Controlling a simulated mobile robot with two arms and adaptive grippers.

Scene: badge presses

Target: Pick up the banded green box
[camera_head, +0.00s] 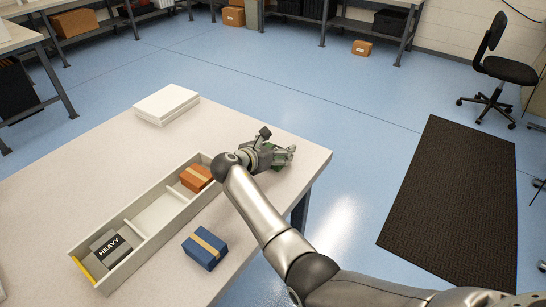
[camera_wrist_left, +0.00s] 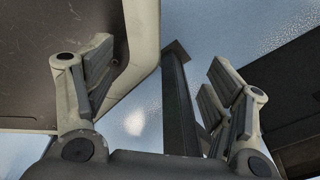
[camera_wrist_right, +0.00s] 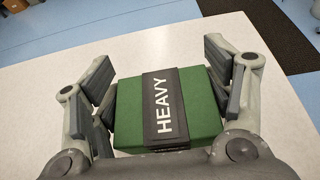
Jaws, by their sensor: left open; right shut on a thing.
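The green box (camera_wrist_right: 196,107) has a dark band reading HEAVY and sits between the fingers of my right gripper in the right wrist view. My right gripper (camera_head: 279,154) is shut on it near the table's far right corner. In the head view the gripper hides nearly all of the box; only bits of green show. I cannot tell whether the box touches the table top. My left gripper (camera_wrist_left: 163,88) is open and empty in the left wrist view, with a table edge and the floor beyond; it is not in the head view.
A divided tray (camera_head: 152,238) on the table (camera_head: 60,185) holds an orange box (camera_head: 196,178) with a tan band and a grey box (camera_head: 110,248) marked HEAVY; its middle compartment is empty. A blue box (camera_head: 205,248) with a tan band stands beside it. White sheets (camera_head: 166,104) lie behind.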

